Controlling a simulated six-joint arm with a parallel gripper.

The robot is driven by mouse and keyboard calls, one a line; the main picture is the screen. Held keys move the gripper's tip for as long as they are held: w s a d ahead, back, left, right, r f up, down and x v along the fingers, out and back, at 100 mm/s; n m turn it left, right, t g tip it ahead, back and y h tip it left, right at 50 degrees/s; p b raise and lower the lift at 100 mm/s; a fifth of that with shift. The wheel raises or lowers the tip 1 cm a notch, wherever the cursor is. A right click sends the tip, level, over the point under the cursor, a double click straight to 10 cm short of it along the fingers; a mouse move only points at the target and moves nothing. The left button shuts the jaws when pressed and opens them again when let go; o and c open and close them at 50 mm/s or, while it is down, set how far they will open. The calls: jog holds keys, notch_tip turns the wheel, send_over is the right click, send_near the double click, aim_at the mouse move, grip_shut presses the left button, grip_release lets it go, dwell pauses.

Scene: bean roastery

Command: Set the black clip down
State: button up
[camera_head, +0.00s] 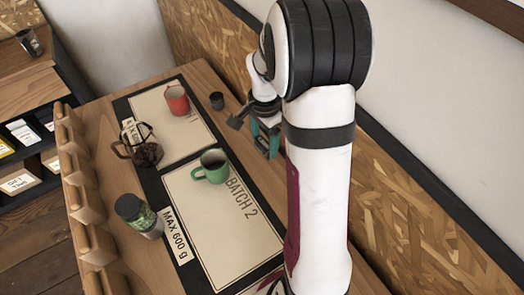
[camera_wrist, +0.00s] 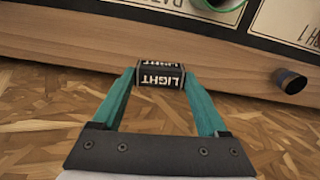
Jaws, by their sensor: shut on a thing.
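The black clip (camera_wrist: 160,74) bears white "LIGHT" lettering and sits between the teal fingertips in the wrist view. My gripper (camera_wrist: 160,80) is shut on it. In the head view my gripper (camera_head: 266,140) is at the right side of the table, to the right of the green mug. The clip cannot be made out clearly there. In the wrist view the clip shows against the bare wood along the table's edge; whether it touches the wood I cannot tell.
A green mug (camera_head: 211,167) stands on the "BATCH 2" mat (camera_head: 215,230). A red mug (camera_head: 177,100), a glass pot (camera_head: 146,150), a green-labelled jar (camera_head: 137,214) and a small dark cup (camera_head: 217,101) stand around. A chipboard wall panel (camera_head: 420,210) borders the right side.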

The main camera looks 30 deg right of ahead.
jog(key=w+a+m, duration=0.1)
jog(key=w+a, duration=0.1)
jog(key=w, duration=0.8)
jog(key=w+a, duration=0.2)
jog(key=w, duration=0.8)
notch_tip(320, 180, down, 9)
jog(key=shift+s+f, duration=0.1)
jog(key=shift+f, duration=0.3)
jog(key=shift+f, duration=0.1)
